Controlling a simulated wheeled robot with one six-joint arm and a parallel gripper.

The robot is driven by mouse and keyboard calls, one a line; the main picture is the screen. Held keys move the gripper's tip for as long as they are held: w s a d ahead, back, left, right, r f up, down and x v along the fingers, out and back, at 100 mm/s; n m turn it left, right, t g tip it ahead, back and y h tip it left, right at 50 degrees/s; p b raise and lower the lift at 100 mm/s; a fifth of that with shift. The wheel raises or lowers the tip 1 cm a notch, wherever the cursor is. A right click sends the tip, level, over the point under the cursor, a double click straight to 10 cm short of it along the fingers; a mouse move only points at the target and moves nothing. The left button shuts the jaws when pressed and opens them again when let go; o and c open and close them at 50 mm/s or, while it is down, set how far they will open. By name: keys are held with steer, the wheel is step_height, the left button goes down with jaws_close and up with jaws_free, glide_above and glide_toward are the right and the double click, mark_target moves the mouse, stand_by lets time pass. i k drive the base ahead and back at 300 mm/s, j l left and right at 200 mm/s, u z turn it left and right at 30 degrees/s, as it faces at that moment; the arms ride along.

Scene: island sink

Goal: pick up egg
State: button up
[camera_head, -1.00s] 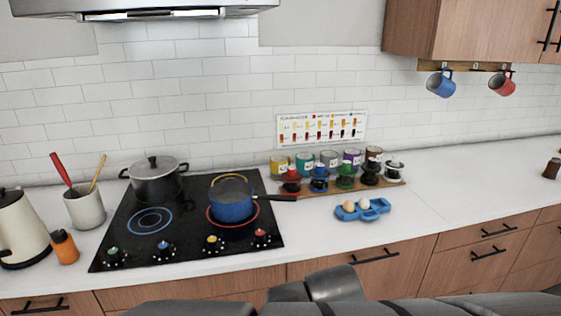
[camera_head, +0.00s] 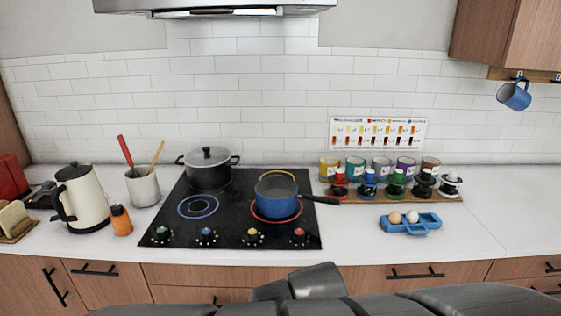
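Two eggs sit side by side in a blue egg tray (camera_head: 405,231) on the white counter, right of the cooktop. The left egg (camera_head: 394,218) looks tan, and the right egg (camera_head: 412,217) looks paler. Nothing covers them. Dark grey links of my arm cross the bottom of the view, below and in front of the counter. My gripper's fingers cannot be made out, so whether it is open or shut does not show.
A blue pot (camera_head: 277,198) stands on the black cooktop (camera_head: 230,232), its handle pointing right towards the tray. A wooden rack (camera_head: 450,197) with jars and bottles stands behind the tray. The counter (camera_head: 480,235) right of the tray is clear.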

mark_target(394, 217)
steer(key=z, duration=1)
steer(key=i+l+z, duration=0.15)
steer(key=i+z, duration=0.2)
steer(key=i, duration=0.25)
steer(key=i+z, duration=0.3)
steer(key=i, duration=0.25)
